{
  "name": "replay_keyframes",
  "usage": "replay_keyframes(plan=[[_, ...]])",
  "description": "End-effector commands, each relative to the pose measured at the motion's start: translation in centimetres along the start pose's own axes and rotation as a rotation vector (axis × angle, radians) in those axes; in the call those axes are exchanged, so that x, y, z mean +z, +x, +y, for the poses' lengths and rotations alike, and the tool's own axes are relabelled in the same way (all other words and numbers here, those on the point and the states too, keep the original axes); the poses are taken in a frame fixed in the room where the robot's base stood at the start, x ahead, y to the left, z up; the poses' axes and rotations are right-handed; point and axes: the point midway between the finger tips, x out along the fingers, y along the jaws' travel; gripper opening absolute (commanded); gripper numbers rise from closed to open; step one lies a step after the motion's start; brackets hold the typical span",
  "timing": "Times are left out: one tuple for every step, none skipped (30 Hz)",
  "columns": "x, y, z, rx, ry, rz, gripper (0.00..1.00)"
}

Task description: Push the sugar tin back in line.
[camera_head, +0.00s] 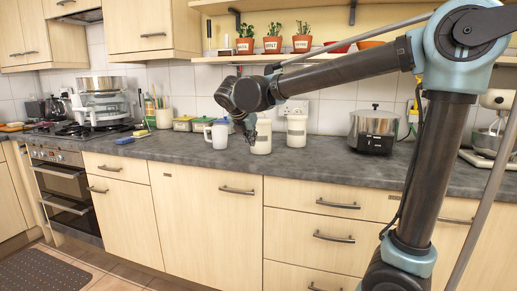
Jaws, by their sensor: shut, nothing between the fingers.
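The left tin (263,141) is nearer the front edge. The right tin (297,133) stands farther back, close to the tiled wall. I cannot read a label on either, so I cannot tell by name which is the sugar tin. My gripper (250,134) points down at the left side of the front tin and overlaps it in the picture. It is shut with nothing held. Whether it touches the tin I cannot tell. My wrist is above and partly hides the wall behind.
A white jug (219,136) stands just left of my gripper. Behind it are low containers with coloured lids (182,124). A steel and black cooker (373,132) stands to the right. Potted herbs (272,43) line the shelf above my arm. The worktop in front is clear.

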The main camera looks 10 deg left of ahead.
Motion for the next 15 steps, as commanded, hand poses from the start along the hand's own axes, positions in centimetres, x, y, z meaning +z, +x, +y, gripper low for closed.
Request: replay_keyframes(plan=[[-0.2,-0.3,0.8,0.007,-0.027,-0.006,0.0],[-0.2,-0.4,1.1,0.01,-0.038,-0.009,0.0],[-0.3,-0.5,1.4,0.012,-0.05,-0.012,0.0],[-0.3,-0.4,1.5,0.013,-0.056,-0.013,0.0],[-0.3,-0.3,1.6,0.014,-0.06,-0.014,0.0],[-0.3,-0.1,1.7,0.014,-0.062,-0.015,0.0],[-0.3,0.2,1.7,0.013,-0.062,-0.015,0.0],[-0.3,0.5,1.6,0.013,-0.061,-0.015,0.0],[-0.2,1.1,1.6,0.012,-0.06,-0.014,0.0],[-0.2,1.5,1.6,0.012,-0.059,-0.014,0.0],[-0.2,1.9,1.6,0.013,-0.059,-0.014,0.0],[-0.2,2.6,1.6,0.013,-0.059,-0.015,0.0],[-0.2,3.2,1.6,0.012,-0.059,-0.015,0.0],[-0.2,3.7,1.6,0.012,-0.058,-0.014,0.0],[-0.1,4.4,1.6,0.012,-0.058,-0.014,0.0]])
